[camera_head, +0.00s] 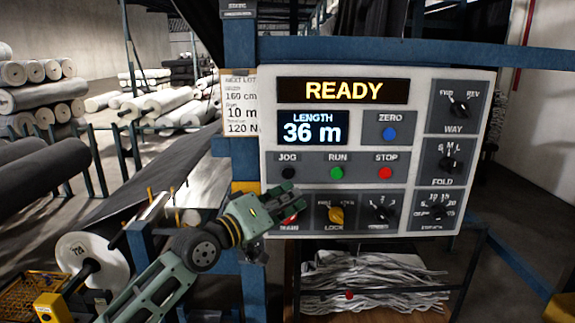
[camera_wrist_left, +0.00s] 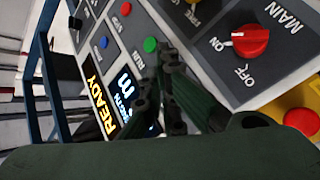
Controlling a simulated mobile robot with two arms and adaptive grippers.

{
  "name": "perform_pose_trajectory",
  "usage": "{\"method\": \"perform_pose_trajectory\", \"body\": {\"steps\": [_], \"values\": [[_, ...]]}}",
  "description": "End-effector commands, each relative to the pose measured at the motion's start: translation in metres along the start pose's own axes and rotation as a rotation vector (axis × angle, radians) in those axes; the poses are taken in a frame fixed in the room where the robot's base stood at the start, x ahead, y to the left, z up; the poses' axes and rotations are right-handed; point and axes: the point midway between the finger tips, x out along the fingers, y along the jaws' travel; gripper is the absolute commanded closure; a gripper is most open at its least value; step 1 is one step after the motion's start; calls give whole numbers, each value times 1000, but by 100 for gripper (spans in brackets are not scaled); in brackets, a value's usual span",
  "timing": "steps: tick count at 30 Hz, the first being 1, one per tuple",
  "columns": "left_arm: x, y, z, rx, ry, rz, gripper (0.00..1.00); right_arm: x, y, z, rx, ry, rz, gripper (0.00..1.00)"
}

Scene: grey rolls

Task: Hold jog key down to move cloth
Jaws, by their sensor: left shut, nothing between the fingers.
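The black JOG key (camera_head: 288,173) shows on the light grey control panel (camera_head: 410,88) in the head view. My left gripper (camera_head: 290,190) is shut and empty, its tips just below the key and over the top of the MAIN switch. In the left wrist view my left gripper (camera_wrist_left: 170,55) hides the JOG key; I cannot tell whether it touches the panel. The displays read READY (camera_head: 343,91) and LENGTH 36 m (camera_head: 312,128). Dark cloth (camera_head: 150,178) stretches away at the left. My right gripper is out of view.
The green RUN button (camera_head: 336,173) and red STOP button (camera_head: 385,173) are right of JOG. The red MAIN switch (camera_wrist_left: 250,41) is close to my fingers, its handle toward ON. A blue beam (camera_head: 400,52) crosses above the panel.

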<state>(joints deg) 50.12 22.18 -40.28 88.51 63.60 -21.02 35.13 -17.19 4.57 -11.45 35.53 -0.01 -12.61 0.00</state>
Motion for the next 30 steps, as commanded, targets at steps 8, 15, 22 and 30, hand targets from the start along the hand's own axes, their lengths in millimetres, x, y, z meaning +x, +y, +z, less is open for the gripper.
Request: {"method": "perform_pose_trajectory", "body": {"steps": [8, 15, 22, 30], "values": [[-12, 10, 7, -1, 0, 0, 100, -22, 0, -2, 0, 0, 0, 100], [-12, 9, 8, 0, 1, 0, 100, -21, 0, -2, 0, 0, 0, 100], [-15, -29, 20, 6, 9, -59, 100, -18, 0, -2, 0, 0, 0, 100], [-56, -199, 94, 65, 2, -342, 100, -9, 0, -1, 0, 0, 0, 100]]}}
